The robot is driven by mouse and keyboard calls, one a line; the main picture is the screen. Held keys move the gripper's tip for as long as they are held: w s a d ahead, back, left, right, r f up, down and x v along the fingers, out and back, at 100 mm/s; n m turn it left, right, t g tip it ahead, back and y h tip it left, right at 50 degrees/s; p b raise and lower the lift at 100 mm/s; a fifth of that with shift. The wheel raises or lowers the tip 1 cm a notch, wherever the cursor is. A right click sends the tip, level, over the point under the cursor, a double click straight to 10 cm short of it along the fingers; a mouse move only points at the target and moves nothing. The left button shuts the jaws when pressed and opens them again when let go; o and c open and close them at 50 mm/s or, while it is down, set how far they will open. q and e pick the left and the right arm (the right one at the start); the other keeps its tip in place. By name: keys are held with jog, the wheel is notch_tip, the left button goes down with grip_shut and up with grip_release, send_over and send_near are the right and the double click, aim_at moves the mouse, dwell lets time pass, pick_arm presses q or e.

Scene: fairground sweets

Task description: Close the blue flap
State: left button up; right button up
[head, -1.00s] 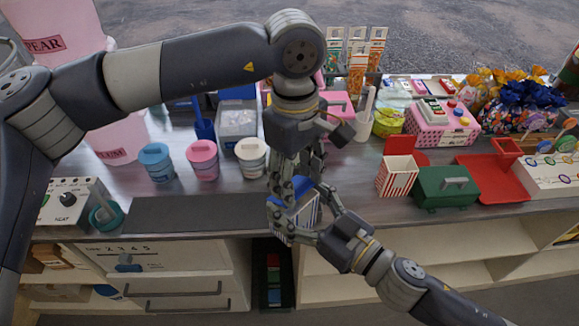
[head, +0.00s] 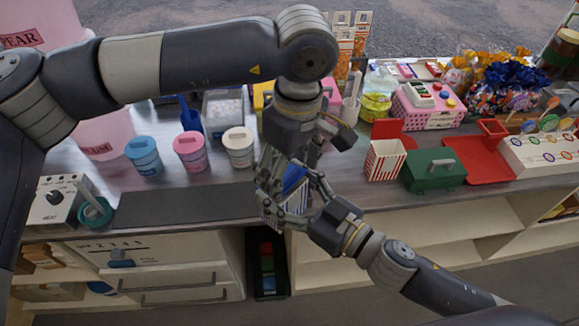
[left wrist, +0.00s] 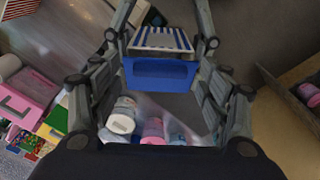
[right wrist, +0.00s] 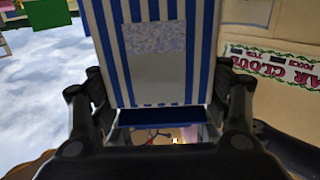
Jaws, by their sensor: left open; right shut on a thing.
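A blue-and-white striped box (right wrist: 150,45) fills the upper right wrist view. It also shows in the left wrist view (left wrist: 160,38) with its blue flap (left wrist: 160,75) sticking out toward the camera, not folded flat. In the head view the blue flap (head: 294,178) is partly covered by my fingers. My right gripper (head: 300,208) is shut on the striped box and holds it in front of the counter edge. My left gripper (head: 284,190) is open, pointing down from above, with its fingers on either side of the box and flap. Contact with the flap cannot be told.
Blue, pink and cream tubs (head: 191,152) stand left of my left gripper. A red-striped carton (head: 384,160) and a green box (head: 434,170) stand to the right. A dark mat (head: 185,205) lies bare along the counter's front. Shelves and drawers are below.

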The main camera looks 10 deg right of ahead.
pick_arm(q)
notch_tip(320, 180, up, 12)
jog(key=shift+s+d, duration=0.4)
jog(key=shift+d, duration=0.05)
jog(key=shift+f, duration=0.1)
jog(key=c, duration=0.7)
jog(key=shift+w+a+n, duration=0.1)
jog(key=shift+a+n, duration=0.05)
jog(key=shift+n, duration=0.35)
jog(key=shift+c, duration=1.3)
jog(key=n+g+h, duration=0.3)
jog(key=n+g, duration=0.1)
jog(key=n, duration=1.3)
send_near(289, 176)
jog(key=x, duration=0.8)
jog(key=shift+a, duration=0.1)
